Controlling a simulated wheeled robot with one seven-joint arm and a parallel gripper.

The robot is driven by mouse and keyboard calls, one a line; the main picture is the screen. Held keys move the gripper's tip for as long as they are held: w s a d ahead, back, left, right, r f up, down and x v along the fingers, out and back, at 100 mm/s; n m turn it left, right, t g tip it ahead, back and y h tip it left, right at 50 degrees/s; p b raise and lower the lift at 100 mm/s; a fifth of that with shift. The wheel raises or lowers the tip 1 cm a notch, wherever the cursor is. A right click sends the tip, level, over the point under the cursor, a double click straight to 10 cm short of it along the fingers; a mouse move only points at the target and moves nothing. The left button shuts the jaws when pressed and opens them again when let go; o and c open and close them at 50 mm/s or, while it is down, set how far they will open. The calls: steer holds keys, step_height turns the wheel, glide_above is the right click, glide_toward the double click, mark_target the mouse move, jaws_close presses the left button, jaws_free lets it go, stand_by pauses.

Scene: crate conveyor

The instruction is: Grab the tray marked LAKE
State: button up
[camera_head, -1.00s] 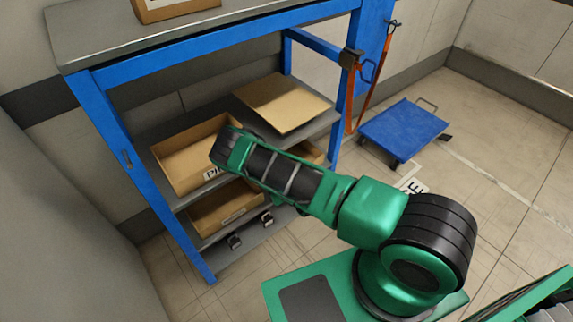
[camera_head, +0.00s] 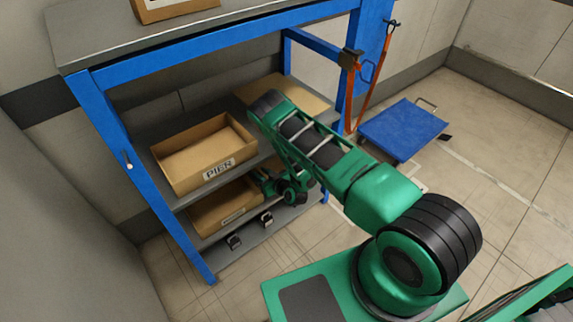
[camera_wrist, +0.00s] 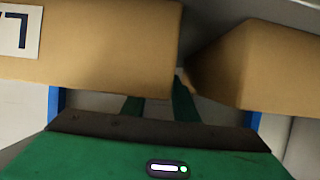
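My gripper (camera_head: 272,182) is at the right end of the lower-shelf tray in the head view, partly hidden by my arm. In the wrist view its two green fingers (camera_wrist: 158,106) stand apart with nothing visible between them. A cardboard tray (camera_wrist: 110,50) fills the upper left there. Its cut-off white label shows what looks like an upside-down L, so it may be the LAKE tray; the full word cannot be read. A second tray (camera_wrist: 250,65) is to the right, across a narrow gap. In the head view, my arm covers where a tray showed on the right.
A tray marked PIER (camera_head: 185,175) is on the middle shelf. A lower tray (camera_head: 212,218) has an unreadable label. A flat cardboard piece (camera_head: 310,98) lies behind my arm. The blue rack post (camera_head: 130,165) stands left. A blue cart (camera_head: 405,130) stands right on open floor.

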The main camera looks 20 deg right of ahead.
steer(key=shift+w+a+f, duration=0.2)
steer(key=shift+w, duration=0.4)
jaws_close()
